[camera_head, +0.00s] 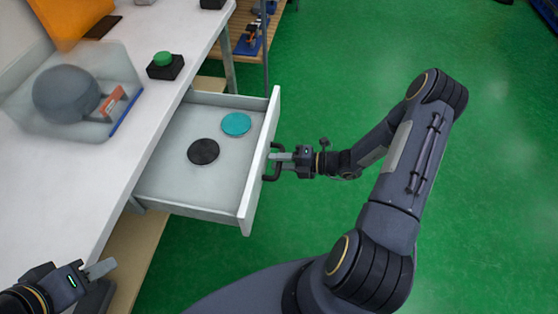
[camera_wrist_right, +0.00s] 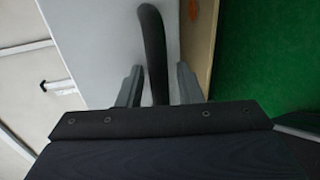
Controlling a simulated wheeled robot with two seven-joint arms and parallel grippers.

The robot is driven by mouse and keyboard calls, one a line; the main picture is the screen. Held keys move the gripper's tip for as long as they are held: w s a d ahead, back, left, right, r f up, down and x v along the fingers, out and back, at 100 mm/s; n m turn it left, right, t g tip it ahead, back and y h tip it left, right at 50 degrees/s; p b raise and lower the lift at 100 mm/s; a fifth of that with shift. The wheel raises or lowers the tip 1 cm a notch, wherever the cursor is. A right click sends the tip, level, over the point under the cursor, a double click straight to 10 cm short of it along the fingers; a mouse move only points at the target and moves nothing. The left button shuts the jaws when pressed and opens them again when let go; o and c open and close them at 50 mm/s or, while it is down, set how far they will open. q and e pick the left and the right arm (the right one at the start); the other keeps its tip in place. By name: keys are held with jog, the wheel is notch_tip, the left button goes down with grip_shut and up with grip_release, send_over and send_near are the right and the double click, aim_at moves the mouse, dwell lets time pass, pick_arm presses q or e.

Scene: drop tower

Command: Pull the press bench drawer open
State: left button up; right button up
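The press bench drawer (camera_head: 178,165) stands pulled well out of the white bench, its inside showing. A black disc (camera_head: 203,151) and a teal disc (camera_head: 236,124) lie flat in it. Its dark bar handle (camera_head: 270,164) is on the front panel. My right gripper (camera_head: 278,157) is at the handle. In the right wrist view the handle (camera_wrist_right: 154,45) passes between the fingers of the right gripper (camera_wrist_right: 160,84), with a narrow gap on each side. My left gripper (camera_head: 100,269) is over the bench's near edge, away from the drawer; its finger gap cannot be made out.
A wooden shelf (camera_head: 262,35) stands behind. The green floor (camera_head: 370,60) at right is clear.

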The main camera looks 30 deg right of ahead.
jog(key=v, duration=0.7)
jog(key=shift+s+d, duration=0.25)
jog(key=shift+d, duration=0.1)
dwell(0.4)
